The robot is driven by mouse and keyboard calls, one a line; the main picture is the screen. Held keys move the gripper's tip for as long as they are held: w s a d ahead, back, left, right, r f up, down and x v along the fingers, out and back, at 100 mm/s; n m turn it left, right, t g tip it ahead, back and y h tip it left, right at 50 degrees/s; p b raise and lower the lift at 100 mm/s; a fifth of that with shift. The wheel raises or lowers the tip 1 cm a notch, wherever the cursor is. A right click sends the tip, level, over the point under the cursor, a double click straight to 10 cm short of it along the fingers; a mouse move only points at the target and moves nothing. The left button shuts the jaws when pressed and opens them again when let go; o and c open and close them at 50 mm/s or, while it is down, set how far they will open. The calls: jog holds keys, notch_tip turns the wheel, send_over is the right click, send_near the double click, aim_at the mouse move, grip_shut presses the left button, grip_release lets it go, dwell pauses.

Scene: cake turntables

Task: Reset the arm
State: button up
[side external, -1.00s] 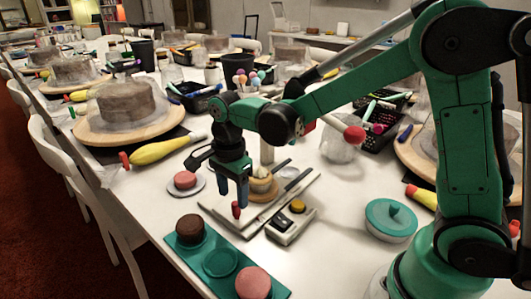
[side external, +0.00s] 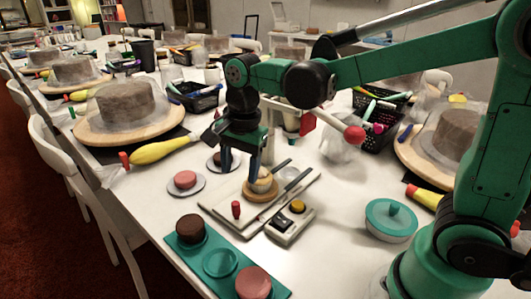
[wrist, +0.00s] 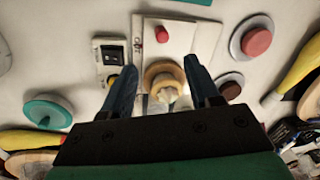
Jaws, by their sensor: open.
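Nothing appears held. A short red knob (side external: 236,209) stands on the base plate, left of my gripper; it also shows in the wrist view (wrist: 162,35). I cannot tell whether the fingertips touch the cake.
A control box with a yellow button (side external: 297,207) sits in front. A pink cake (side external: 185,179) and a dark cake (side external: 222,159) are to the left. A teal mat (side external: 219,263) with cakes lies in front. A teal lidded bowl (side external: 391,219) is at right.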

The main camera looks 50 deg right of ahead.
jog(key=s+d+n+t, duration=0.3)
jog(key=s+n+t, duration=0.2)
jog(key=n, duration=0.9)
jog(key=shift+s+r+n+t, duration=0.3)
jog(key=shift+s+r+t, duration=0.1)
jog(key=shift+s, duration=0.4)
